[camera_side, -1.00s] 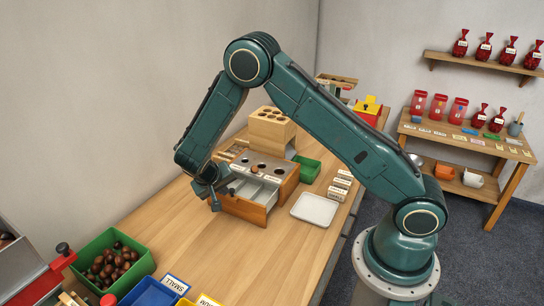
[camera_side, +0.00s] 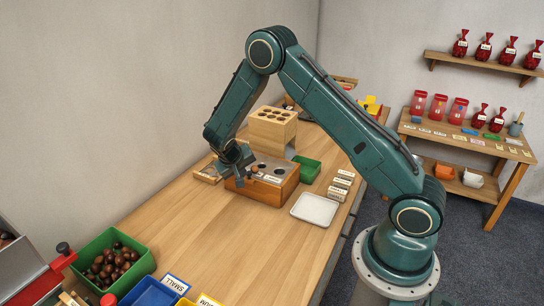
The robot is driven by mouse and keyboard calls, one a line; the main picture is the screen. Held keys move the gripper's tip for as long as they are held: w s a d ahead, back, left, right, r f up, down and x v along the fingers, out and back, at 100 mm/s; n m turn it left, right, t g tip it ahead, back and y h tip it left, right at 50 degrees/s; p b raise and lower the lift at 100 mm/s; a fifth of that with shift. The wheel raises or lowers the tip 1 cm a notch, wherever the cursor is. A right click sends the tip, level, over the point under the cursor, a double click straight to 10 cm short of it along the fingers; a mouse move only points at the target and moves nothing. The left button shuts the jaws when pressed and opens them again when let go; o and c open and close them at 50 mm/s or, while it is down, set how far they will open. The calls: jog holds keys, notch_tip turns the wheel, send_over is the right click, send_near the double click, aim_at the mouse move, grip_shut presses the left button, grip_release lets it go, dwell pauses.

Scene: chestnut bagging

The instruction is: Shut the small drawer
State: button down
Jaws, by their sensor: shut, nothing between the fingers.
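The wooden sorter box (camera_side: 286,187) with a grey top and dark round holes stands on the workbench. Its front (camera_side: 258,191) looks flush, with no drawer tray standing out. The small drawer's own front cannot be told apart from the box at this size. My gripper (camera_side: 239,180) is shut and empty, at the left end of the box front, close against it. Whether it touches cannot be told. My gripper and wrist hide the left part of the box.
A white tray (camera_side: 315,209) lies right of the box, with a green bin (camera_side: 306,168) behind. A wooden block with holes (camera_side: 273,133) stands at the back. A green bin of chestnuts (camera_side: 90,245) is front left. The bench (camera_side: 215,235) between is clear.

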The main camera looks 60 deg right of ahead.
jog(key=shift+d, duration=0.25)
jog(key=a+r, duration=0.9)
jog(key=shift+w+a, duration=0.25)
jog(key=shift+w, duration=0.05)
jog(key=shift+r, duration=0.15)
